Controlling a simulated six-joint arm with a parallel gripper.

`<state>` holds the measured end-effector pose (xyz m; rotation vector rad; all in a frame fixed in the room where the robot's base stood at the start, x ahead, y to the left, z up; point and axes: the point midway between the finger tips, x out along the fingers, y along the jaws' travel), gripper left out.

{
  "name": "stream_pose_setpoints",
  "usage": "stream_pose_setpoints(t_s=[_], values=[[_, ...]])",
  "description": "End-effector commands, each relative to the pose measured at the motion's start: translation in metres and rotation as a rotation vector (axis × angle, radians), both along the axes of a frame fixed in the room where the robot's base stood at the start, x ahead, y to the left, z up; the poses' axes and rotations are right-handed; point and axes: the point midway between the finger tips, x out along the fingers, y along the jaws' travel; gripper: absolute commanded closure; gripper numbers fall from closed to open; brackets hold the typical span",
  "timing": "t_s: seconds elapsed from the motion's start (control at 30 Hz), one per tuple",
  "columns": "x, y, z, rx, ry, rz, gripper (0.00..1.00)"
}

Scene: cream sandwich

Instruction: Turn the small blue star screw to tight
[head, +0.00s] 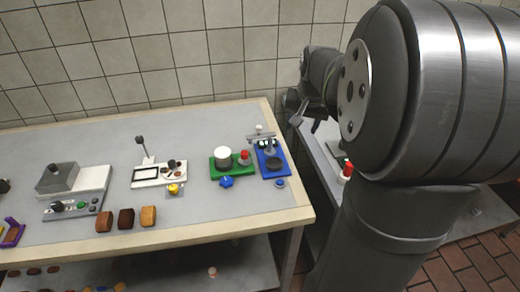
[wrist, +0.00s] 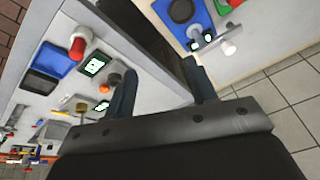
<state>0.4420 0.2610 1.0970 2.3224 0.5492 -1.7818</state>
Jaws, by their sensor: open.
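A blue star-shaped knob (head: 226,182) sits at the front edge of a green base (head: 218,174) in the head view. A smaller round blue part (head: 280,183) sits just in front of the blue base (head: 262,171) to its right; its exact shape is too small to tell. How far either is turned cannot be read. My gripper (head: 305,112) is raised to the right of the blue base, apart from both parts. In the wrist view my gripper (wrist: 160,78) is open with nothing between its fingers. I cannot make out the star knob there.
The green base carries a white cylinder (head: 222,155) and a red-topped part (head: 244,156). A second table with a red-topped bottle (head: 346,172) stands right.

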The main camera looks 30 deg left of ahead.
Motion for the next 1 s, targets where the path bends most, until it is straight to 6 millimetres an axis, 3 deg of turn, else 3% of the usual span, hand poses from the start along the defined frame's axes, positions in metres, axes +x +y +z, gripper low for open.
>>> stream_pose_setpoints(t_s=[0.17,0.3,0.5,0.6,0.77,1.0], values=[[-0.023,0.045,-0.005,-0.059,0.029,0.194,0.48],[-0.061,0.098,-0.011,-0.140,0.065,0.457,0.48],[-0.114,0.152,-0.018,-0.237,0.105,0.771,0.48],[-0.131,0.166,-0.019,-0.265,0.114,0.860,0.48],[-0.140,0.172,-0.024,-0.282,0.123,0.910,0.48],[-0.140,0.172,-0.061,-0.283,0.126,0.908,0.48]])
